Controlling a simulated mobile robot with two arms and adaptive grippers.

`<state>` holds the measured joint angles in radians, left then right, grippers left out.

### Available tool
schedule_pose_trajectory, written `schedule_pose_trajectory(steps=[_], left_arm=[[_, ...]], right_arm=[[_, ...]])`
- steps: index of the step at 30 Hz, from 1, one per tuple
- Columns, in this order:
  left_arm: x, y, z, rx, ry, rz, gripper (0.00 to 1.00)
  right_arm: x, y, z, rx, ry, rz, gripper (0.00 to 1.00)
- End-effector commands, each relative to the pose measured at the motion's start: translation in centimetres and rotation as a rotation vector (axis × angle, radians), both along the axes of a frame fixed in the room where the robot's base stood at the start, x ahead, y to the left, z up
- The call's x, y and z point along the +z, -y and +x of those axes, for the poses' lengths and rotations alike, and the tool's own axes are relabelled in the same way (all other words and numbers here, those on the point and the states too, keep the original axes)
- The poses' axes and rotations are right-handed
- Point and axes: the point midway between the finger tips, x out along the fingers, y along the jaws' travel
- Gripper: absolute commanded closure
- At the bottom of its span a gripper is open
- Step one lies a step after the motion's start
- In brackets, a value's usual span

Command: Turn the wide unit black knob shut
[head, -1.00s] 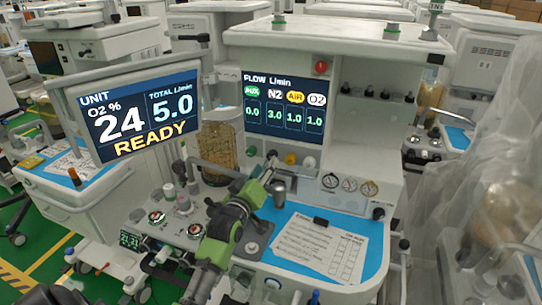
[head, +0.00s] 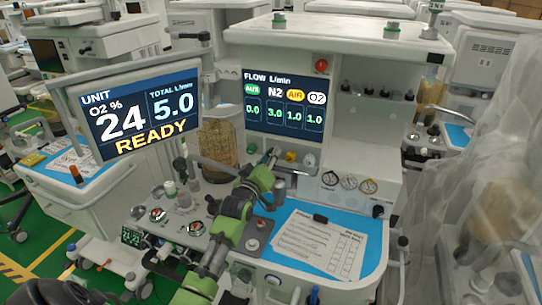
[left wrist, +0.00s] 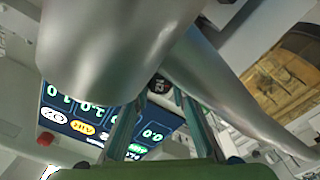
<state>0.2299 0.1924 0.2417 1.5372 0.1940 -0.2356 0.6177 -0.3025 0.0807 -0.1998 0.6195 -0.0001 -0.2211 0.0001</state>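The unit (head: 318,45) with the FLOW display (head: 283,100) stands in front of me; N2 reads 3.0, AIR 1.0, O2 1.0. Its black knob, marked N2, shows in the left wrist view (left wrist: 157,86), beyond and between the fingertips. My left gripper (head: 273,157) reaches the knob row below the display and largely covers the black knob in the head view. Its two fingers (left wrist: 155,100) are apart, one on each side of the knob; I cannot tell whether they touch it. My right gripper is not in view.
A yellow knob (head: 290,157) and a white knob (head: 309,161) sit right of the black one. A large silver tube (left wrist: 110,45) crosses close in the left wrist view. A bellows jar (head: 218,145) stands left, and a clipboard sheet (head: 318,243) lies on the blue worktop.

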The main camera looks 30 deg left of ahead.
Motion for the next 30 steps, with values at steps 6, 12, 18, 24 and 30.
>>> schedule_pose_trajectory(steps=[6, 12, 18, 24, 30], left_arm=[[0.0, 0.0, 0.0, 0.000, -0.003, 0.005, 1.00], [0.0, 0.0, 0.0, -0.001, -0.014, 0.052, 1.00], [0.0, 0.0, 0.0, -0.001, -0.044, 0.171, 1.00], [0.0, 0.0, 0.0, -0.001, -0.086, 0.346, 1.00], [-0.1, 0.0, 0.0, -0.001, -0.131, 0.531, 1.00]], right_arm=[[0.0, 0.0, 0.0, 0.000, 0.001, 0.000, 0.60], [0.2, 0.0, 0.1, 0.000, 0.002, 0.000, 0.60], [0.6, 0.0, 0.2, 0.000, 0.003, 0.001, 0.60], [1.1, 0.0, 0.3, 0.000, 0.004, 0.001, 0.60], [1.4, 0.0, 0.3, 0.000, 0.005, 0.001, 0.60]])
